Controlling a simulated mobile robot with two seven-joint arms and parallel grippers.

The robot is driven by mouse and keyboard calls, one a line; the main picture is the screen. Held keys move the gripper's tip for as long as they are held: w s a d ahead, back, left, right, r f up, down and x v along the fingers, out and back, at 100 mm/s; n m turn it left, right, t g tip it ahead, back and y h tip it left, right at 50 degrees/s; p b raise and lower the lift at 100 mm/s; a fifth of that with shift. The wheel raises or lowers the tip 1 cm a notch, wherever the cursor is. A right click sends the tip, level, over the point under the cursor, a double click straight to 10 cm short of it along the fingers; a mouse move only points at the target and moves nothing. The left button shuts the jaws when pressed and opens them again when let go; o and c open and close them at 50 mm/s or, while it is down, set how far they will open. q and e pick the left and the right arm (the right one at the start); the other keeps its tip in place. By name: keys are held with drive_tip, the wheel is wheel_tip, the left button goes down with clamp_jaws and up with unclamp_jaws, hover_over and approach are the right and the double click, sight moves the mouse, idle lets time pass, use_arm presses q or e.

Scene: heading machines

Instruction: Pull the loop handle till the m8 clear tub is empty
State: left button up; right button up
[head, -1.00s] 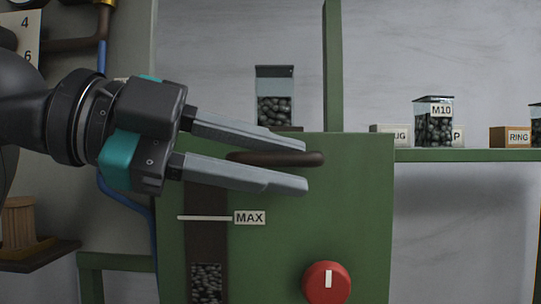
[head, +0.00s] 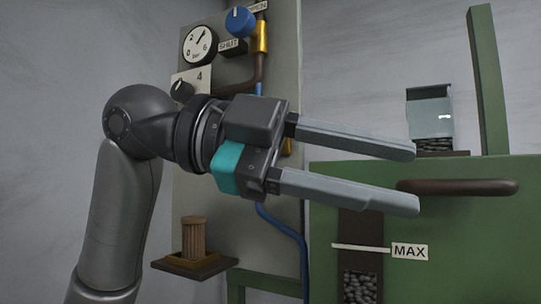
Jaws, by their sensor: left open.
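The clear tub (head: 430,108) stands upright behind the top edge of the green machine (head: 470,240). A shallow layer of dark pieces (head: 435,145) shows at its bottom; no label is readable on it. The brown handle (head: 470,187) juts out at the top of the machine's green front. My left gripper (head: 417,178) is open and empty. Its two long grey fingers point right, and their tips overlap the handle's left end in the picture; I cannot tell whether they touch it. My right gripper is not in view.
A dark slot with pieces (head: 360,287) shows below the MAX mark (head: 409,252). At left, a grey panel carries a gauge (head: 200,45), a blue knob (head: 240,21) and pipes. A wooden spool (head: 194,238) stands on a small shelf (head: 205,265).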

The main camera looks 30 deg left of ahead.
use_arm(q)
drive_tip(key=v, duration=0.9)
drive_tip(key=shift+b, duration=0.45)
drive_tip(key=shift+a+f, duration=0.1)
